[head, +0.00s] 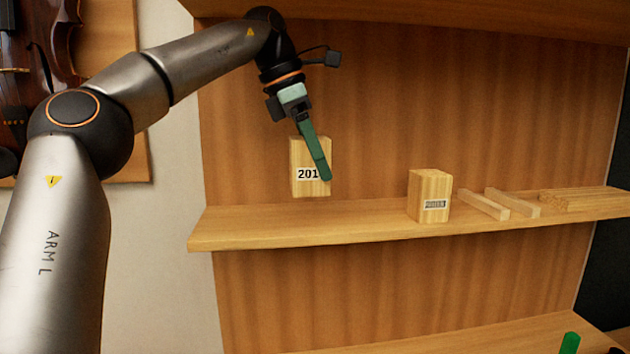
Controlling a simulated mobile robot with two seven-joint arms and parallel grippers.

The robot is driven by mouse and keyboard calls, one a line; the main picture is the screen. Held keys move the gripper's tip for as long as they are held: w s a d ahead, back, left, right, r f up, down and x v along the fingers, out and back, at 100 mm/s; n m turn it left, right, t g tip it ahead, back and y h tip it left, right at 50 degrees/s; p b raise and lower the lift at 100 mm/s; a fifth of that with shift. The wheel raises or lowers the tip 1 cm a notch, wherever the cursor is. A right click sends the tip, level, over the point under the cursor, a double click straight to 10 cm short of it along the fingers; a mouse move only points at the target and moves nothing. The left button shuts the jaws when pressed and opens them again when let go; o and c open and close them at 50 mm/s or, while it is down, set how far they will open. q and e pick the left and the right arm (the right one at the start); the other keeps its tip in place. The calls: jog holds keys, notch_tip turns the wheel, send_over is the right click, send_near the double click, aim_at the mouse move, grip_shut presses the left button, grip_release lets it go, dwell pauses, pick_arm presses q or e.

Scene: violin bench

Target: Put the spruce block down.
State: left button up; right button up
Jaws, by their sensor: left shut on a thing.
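The spruce block (309,155), a pale wooden block with a white label starting "201", is in the upper middle of the head view. My left gripper (316,160) is shut on it. A green finger crosses the front of the block and hides the end of its label. The block looks upright, and its bottom edge shows a little above the wooden shelf (290,226), apart from it. My right gripper is out of view.
Another pale block (429,195) with a small, unreadable label stands on the shelf to the right. Thin wooden strips (498,203) and a flat stack (580,198) lie farther right. The shelf's left part is clear. A violin (40,60) hangs at the far left.

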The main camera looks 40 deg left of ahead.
pick_arm(q)
jog(key=shift+w+a+r+p, duration=0.2)
jog(key=shift+w+a+p, duration=0.4)
jog(key=shift+w+a, duration=0.3)
jog(key=shift+a+f, duration=0.2)
jog(key=shift+f, duration=3.2)
jog(key=shift+w+a+f, duration=0.1)
jog(key=shift+a+f, duration=0.05)
jog(key=shift+f, duration=0.1)
jog(key=shift+f, duration=0.1)
jog(key=o, duration=1.4)
